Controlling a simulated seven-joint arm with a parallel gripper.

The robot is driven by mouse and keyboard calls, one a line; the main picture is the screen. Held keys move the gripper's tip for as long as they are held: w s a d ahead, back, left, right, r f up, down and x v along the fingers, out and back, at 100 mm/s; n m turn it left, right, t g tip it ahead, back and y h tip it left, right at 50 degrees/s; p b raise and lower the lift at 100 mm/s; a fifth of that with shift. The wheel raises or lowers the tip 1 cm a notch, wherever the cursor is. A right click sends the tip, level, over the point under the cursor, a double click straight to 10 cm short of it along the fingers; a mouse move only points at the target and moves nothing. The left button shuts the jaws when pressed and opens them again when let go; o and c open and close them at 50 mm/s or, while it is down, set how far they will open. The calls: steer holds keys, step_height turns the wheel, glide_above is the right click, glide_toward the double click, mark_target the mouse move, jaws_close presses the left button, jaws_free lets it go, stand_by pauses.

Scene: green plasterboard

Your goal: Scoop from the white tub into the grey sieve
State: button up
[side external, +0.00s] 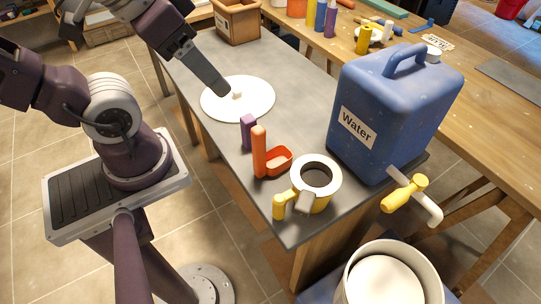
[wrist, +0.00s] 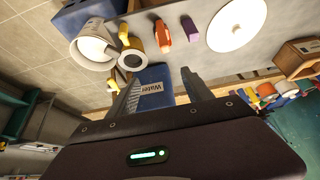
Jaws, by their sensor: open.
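A large white tub (side external: 352,270) stands low at the front right, off the table's end, with pale contents (side external: 388,283). It also shows in the wrist view (wrist: 88,50). A red-orange scoop (side external: 259,153) stands on the table with its handle upright. A yellow container (side external: 324,200) with a pale rim, dark inside and a yellow handle is beside it; I cannot tell whether its pale ring is the grey sieve. My gripper (side external: 224,92) is above the white disc, apart from the scoop. In the wrist view its fingers (wrist: 161,76) are spread and empty.
A blue water canister (side external: 385,125) with a yellow tap (side external: 404,195) stands at the table's right edge. A purple block (side external: 248,131) is behind the scoop. A white disc with a knob (side external: 255,101) lies further back, before an open brown box (side external: 237,24). The table's middle is clear.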

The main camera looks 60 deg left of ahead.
steer(key=shift+c, duration=0.2)
step_height(320, 180, up, 5)
steer(key=m+g, duration=0.6)
steer(key=m, duration=1.1)
glide_above(259, 151)
steer(key=a, duration=0.3)
steer(key=f, duration=1.7)
steer(key=d+f, duration=0.1)
steer(key=f, duration=0.7)
steer(key=shift+f, duration=0.15)
steer(key=f, duration=0.6)
steer(key=shift+w+d, duration=0.3)
steer(key=shift+w, duration=0.1)
steer(key=shift+r, duration=0.1)
jaws_close()
